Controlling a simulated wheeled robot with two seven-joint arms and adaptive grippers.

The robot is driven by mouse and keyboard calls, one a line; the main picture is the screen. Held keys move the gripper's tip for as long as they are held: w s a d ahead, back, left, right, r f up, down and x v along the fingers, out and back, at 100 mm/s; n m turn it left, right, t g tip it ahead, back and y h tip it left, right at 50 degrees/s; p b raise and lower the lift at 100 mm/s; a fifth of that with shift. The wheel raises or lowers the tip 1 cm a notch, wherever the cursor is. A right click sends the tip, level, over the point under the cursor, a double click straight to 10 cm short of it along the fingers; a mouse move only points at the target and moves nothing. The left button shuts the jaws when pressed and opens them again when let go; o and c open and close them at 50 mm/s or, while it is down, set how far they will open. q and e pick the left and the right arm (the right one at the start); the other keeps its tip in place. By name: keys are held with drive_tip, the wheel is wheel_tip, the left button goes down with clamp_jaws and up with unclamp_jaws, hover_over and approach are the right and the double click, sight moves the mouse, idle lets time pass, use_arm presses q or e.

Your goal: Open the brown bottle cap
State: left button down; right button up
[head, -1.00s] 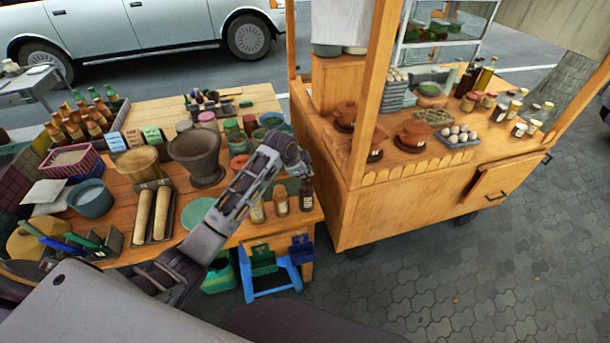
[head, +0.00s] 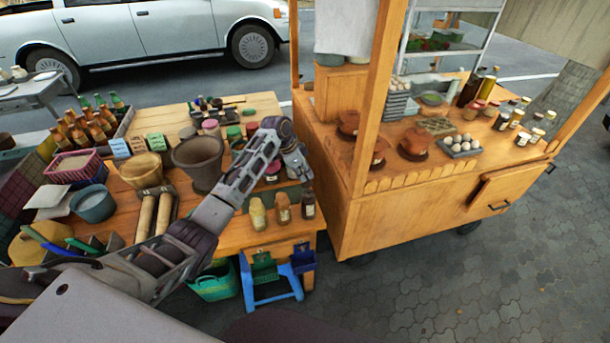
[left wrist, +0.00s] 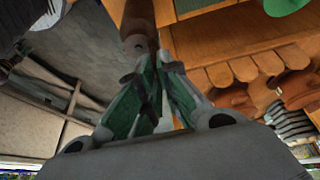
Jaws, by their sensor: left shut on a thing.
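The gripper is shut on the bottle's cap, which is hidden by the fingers. My right gripper is not in view.
Two jars, one yellowish (head: 257,214) and one brown (head: 283,208), stand just left of the bottle. A mortar (head: 199,163) stands further left. The wooden food cart (head: 400,215) is close on the right. A blue stool (head: 270,285) stands below the table edge.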

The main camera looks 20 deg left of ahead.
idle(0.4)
use_arm(q)
drive_tip(key=c, duration=1.9)
unclamp_jaws()
drive_tip(key=v, duration=1.2)
drive_tip(key=shift+d+f, duration=0.1)
drive_tip(key=shift+f, duration=0.05)
